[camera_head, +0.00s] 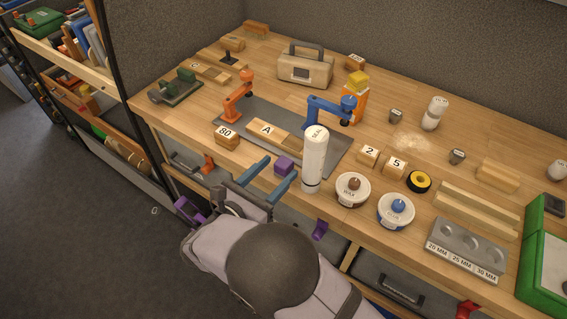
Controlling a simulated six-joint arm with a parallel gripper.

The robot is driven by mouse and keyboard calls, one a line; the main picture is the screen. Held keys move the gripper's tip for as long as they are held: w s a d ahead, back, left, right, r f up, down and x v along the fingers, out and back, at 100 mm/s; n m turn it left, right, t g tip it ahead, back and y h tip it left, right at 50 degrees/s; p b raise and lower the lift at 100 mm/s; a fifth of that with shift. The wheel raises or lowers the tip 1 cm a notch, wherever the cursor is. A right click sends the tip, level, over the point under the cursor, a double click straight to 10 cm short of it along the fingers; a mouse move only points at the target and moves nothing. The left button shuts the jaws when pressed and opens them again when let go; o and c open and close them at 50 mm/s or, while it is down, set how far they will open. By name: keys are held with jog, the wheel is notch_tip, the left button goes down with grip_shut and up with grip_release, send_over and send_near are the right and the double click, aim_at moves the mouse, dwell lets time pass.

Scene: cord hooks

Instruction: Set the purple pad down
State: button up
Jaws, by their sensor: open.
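The purple pad (284,167) is a small purple block near the front edge of the wooden bench, just in front of the grey mat. My gripper (281,167) reaches in from the front with its two blue fingers spread, one on each side of the pad. The fingers look open. I cannot tell whether either finger touches the pad, or whether its underside rests fully on the wood.
A white SEAL tube (315,157) stands close to the right of the pad. The 80 block (227,136) is to the left, and the A block (267,131) lies behind on the grey mat (330,151). Round tins (352,190) stand further right.

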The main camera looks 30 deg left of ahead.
aim_at(279, 167)
jog(key=s+g+p, duration=0.1)
jog(key=s+r+g+p, duration=0.1)
jog(key=g, duration=0.1)
jog(key=shift+s+a+r, duration=0.1)
jog(key=shift+s+r, duration=0.1)
jog(key=shift+s, duration=0.15)
jog(key=shift+p+x, duration=0.5)
jog(key=shift+x, duration=0.65)
jog(key=shift+p+x, duration=1.35)
jog(key=shift+x, duration=0.9)
jog(key=shift+w+f, duration=0.2)
jog(key=shift+w, duration=0.05)
jog(key=c, duration=1.2)
jog(key=shift+c, duration=0.2)
jog(key=shift+r, duration=0.15)
